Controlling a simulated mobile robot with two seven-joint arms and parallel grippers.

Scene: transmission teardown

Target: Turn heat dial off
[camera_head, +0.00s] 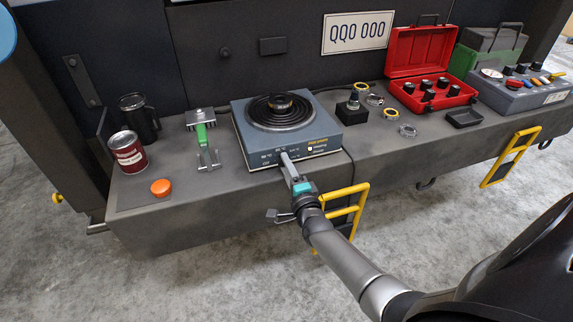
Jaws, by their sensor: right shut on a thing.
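The hot plate (246,131) is a blue-grey box with a round coil burner on top. It stands near the middle of the truck's grey ledge. A small dark part (280,103) sits on the coil. My right gripper (287,160) is at the front face of the hot plate, where the printed dial marks are. Its fingers are shut at the dial, which they hide, so I cannot see the dial's setting. My left gripper is not in view.
Left of the hot plate are a green-handled tool (202,137), a red can (127,151), a black mug (140,117) and an orange cap (161,188). To the right are small rings (391,113), a red case (419,52) and a control box (519,92). Yellow steps (346,207) hang below the ledge.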

